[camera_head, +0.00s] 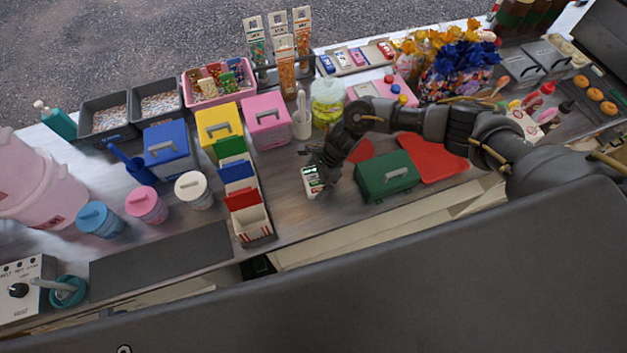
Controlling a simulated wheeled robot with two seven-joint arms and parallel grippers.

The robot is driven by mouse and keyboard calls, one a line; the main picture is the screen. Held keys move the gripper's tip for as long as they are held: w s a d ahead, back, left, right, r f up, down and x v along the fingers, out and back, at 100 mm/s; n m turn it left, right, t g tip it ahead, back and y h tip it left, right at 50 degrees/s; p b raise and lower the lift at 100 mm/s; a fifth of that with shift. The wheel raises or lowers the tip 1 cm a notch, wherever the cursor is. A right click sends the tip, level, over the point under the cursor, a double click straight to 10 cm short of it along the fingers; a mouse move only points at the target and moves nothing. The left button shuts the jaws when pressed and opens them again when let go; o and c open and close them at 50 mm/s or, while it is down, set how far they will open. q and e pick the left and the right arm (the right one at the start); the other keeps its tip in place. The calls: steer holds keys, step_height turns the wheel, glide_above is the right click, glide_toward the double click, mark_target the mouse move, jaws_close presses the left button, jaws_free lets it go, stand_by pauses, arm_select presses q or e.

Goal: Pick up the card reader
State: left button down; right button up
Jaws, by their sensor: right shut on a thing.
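The card reader (311,181) is a small white device with a greenish screen, near the middle of the counter. My right gripper (319,176) comes down at it from the upper right and is shut on it. The fingers hide part of the reader's right side. I cannot tell whether the reader touches the counter or is just above it. My left gripper is not in view.
A dark green box (388,177) with a handle stands close right of my right gripper, beside a red mat (436,158). A rack of coloured compartments (253,224) stands to the left. Bare counter (296,219) lies in front of the reader.

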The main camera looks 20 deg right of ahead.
mark_target(311, 179)
steer(key=shift+r, duration=0.2)
steer(key=shift+w+r, duration=0.1)
steer(key=shift+r, duration=0.15)
step_height(311, 179, up, 2)
steer(key=shift+r+b, duration=0.25)
steer(key=shift+b, duration=0.35)
steer(key=s+r, duration=0.1)
steer(key=s+a+r+b, duration=0.1)
steer(key=r, duration=0.1)
steer(key=s+a+r+b, duration=0.1)
steer(key=s, duration=0.1)
steer(key=shift+a+r, duration=0.2)
steer(key=shift+r, duration=0.2)
steer(key=s+a+r+b, duration=0.1)
steer(key=s, duration=0.1)
steer(key=s+a+r+b, duration=0.1)
steer(key=s+a+r, duration=0.1)
steer(key=s, duration=0.1)
steer(key=s+a+r, duration=0.1)
steer(key=s, duration=0.2)
steer(key=shift+a+r+b, duration=0.35)
steer(key=shift+r+b, duration=0.05)
